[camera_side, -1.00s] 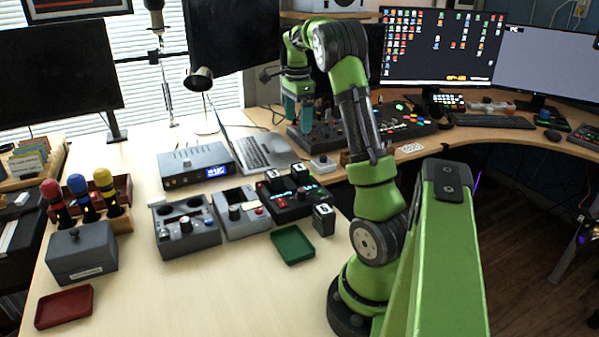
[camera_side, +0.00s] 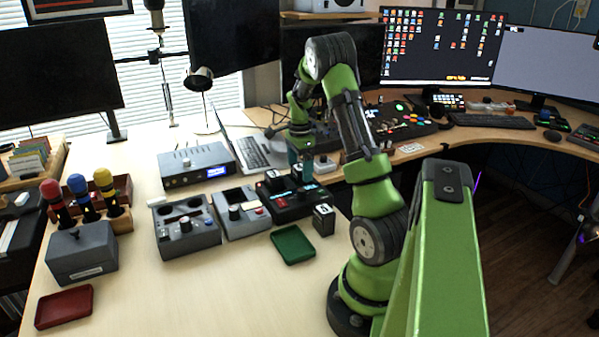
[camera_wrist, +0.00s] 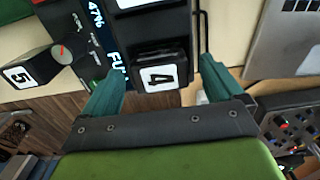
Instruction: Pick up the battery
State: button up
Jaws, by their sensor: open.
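A black battery with a white label reading 4 (camera_wrist: 160,78) sits in the black charger (camera_wrist: 112,52), and the charger also shows in the side view (camera_side: 290,207). My gripper (camera_wrist: 162,72) is open, with its teal fingers on either side of battery 4 in the wrist view. In the side view my gripper (camera_side: 300,168) is over the charger's back right part and partly hides that battery. I cannot tell whether the fingers touch it. A battery labelled 5 (camera_wrist: 28,70) stands on the table beside the charger; it also shows in the side view (camera_side: 324,220).
Another battery (camera_side: 273,177) sits in the charger's left bay. A green tray (camera_side: 292,245) lies in front. Two grey devices (camera_side: 187,228) (camera_side: 240,212) stand to the left. A laptop (camera_side: 254,153) is behind, and a white-topped block (camera_side: 322,165) is close to my gripper's right.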

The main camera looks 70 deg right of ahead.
jog(key=shift+f, duration=0.45)
jog(key=c, duration=1.3)
jog(key=shift+r, duration=0.1)
